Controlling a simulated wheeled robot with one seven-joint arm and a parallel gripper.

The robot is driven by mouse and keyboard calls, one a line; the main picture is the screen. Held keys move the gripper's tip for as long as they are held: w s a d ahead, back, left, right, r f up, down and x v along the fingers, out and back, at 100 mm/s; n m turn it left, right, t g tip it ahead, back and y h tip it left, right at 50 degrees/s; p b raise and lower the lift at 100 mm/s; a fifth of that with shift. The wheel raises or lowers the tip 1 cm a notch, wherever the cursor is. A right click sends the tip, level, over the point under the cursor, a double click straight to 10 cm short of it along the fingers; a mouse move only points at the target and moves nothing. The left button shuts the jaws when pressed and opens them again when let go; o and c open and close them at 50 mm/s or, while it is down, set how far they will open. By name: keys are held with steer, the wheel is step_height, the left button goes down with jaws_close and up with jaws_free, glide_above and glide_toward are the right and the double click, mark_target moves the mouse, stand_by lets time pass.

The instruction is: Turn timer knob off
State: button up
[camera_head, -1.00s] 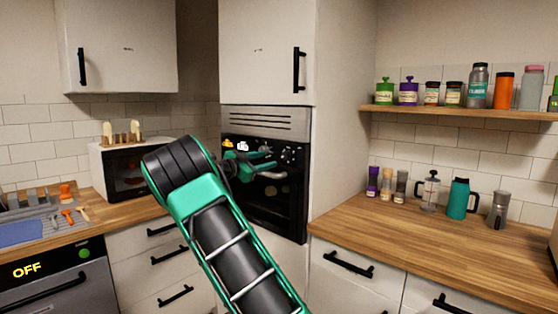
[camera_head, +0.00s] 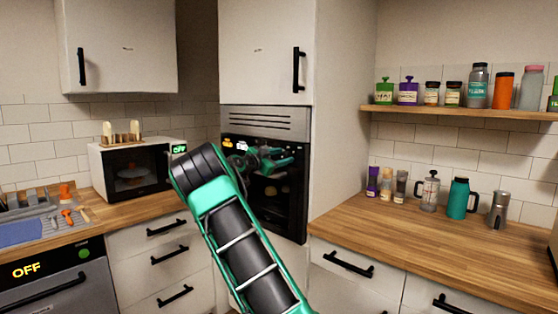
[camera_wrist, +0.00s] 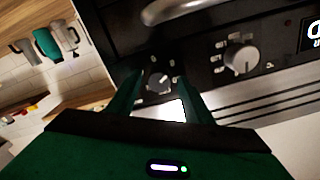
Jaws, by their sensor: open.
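The oven (camera_head: 275,200) is built into the tall cabinet, with its dark control panel above the door. In the wrist view, a round knob (camera_wrist: 158,82) sits between the fingers of my gripper (camera_wrist: 157,76), with white marks around it. My gripper is open, one finger on each side of this knob; I cannot tell whether they touch it. A second, lighter knob (camera_wrist: 241,60) is to the right, beside a partly cut-off lit display (camera_wrist: 315,35). I cannot read which knob is the timer. In the head view my gripper (camera_head: 280,160) hides part of the panel.
The oven's handle (camera_wrist: 180,9) is close to the fingers in the wrist view. A microwave (camera_head: 130,170) stands on the left counter. The right counter (camera_head: 440,235) holds bottles and a teal flask (camera_head: 458,198) at the back; its front is clear.

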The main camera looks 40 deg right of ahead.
steer(key=c, duration=1.1)
steer(key=shift+o, duration=0.2)
